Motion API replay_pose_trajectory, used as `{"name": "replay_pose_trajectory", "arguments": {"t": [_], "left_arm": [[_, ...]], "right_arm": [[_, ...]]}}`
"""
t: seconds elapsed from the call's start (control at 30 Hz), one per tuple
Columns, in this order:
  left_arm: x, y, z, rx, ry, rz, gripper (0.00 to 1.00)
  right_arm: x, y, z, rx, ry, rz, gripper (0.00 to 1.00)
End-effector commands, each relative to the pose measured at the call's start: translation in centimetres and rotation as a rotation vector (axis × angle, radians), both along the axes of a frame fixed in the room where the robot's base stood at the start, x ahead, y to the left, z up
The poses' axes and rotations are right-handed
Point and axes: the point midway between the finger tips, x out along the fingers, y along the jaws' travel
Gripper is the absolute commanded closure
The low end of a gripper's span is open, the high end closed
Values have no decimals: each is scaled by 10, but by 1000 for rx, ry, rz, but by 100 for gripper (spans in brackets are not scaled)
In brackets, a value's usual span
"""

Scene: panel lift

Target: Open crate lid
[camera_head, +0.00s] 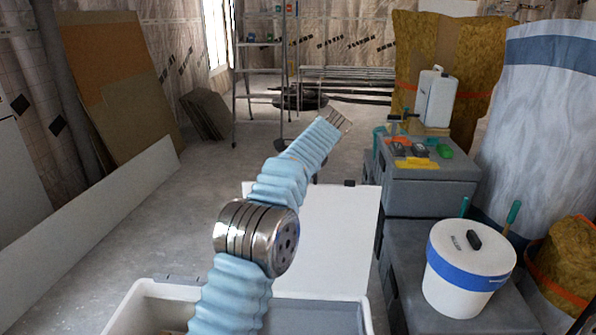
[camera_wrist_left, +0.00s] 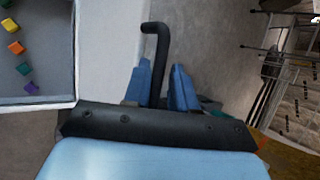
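The crate (camera_head: 361,317) is at the bottom of the head view, its opening uncovered. Its interior shows at the left of the wrist view. The white lid (camera_head: 335,235) stands open at the crate's far side; its exact tilt is hard to tell. A black handle (camera_head: 349,183) is on the lid's far edge, and it also shows in the wrist view (camera_wrist_left: 155,50). My left gripper (camera_wrist_left: 160,88) has its blue fingers close together on either side of the handle bar, seemingly shut on it. My blue-sleeved arm hides this gripper in the head view. My right gripper is out of view.
Several coloured cubes (camera_wrist_left: 16,48) lie inside the crate. Grey tool boxes (camera_head: 428,195) stand to the right, with a white bucket (camera_head: 470,268) on the nearer one. A long pale board (camera_head: 95,235) leans at the left.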

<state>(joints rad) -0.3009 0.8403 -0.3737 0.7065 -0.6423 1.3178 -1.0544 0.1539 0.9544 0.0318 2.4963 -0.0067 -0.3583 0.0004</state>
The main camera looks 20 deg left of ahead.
Motion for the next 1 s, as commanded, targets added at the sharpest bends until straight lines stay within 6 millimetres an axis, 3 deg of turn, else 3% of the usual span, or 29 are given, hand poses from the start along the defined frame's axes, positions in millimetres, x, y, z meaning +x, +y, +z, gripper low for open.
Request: {"name": "replay_pose_trajectory", "arguments": {"t": [0.03, 0.1, 0.33, 0.47, 0.73, 1.0], "left_arm": [[0, -3, -10, -5, 18, -1, 62], [0, -3, -10, -6, 19, 0, 62], [-4, -9, -1, -7, 17, -2, 62], [-11, -23, 21, -8, 9, -6, 62], [-36, -59, 86, -2, -2, -4, 62], [-45, -69, 106, 1, -2, 0, 62]], "right_arm": [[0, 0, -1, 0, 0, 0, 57], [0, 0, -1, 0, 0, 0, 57], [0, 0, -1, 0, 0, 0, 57], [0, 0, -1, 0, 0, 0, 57], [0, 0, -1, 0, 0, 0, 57], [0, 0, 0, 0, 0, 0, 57]]}}
